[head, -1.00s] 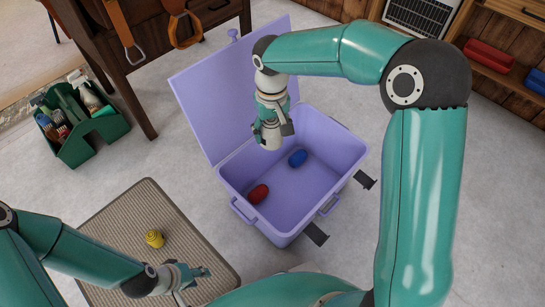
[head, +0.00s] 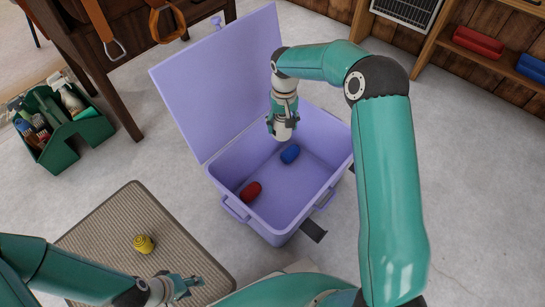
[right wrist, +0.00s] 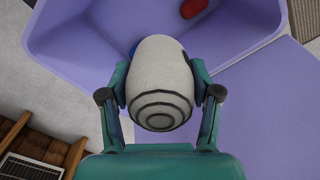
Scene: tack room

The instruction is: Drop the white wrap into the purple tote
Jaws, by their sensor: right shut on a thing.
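The purple tote (head: 268,222) stands open on the floor, its lid (head: 219,78) tilted up behind it. My right gripper (head: 283,121) is shut on the white wrap (head: 282,132) over the back part of the tote's opening. In the right wrist view the wrap (right wrist: 160,78) sits upright between both fingers, with the tote (right wrist: 85,38) beyond it. A red wrap (head: 250,191) and a blue wrap (head: 290,154) lie inside the tote. My left gripper (head: 190,283) is low over the mat's front edge; its finger opening is too small to tell.
A yellow wrap (head: 144,244) lies on the ribbed mat (head: 112,222) at left. A green caddy (head: 75,140) with brushes and bottles stands behind it. A wooden desk (head: 130,65) is at the back left; a shelf (head: 455,45) is at the right.

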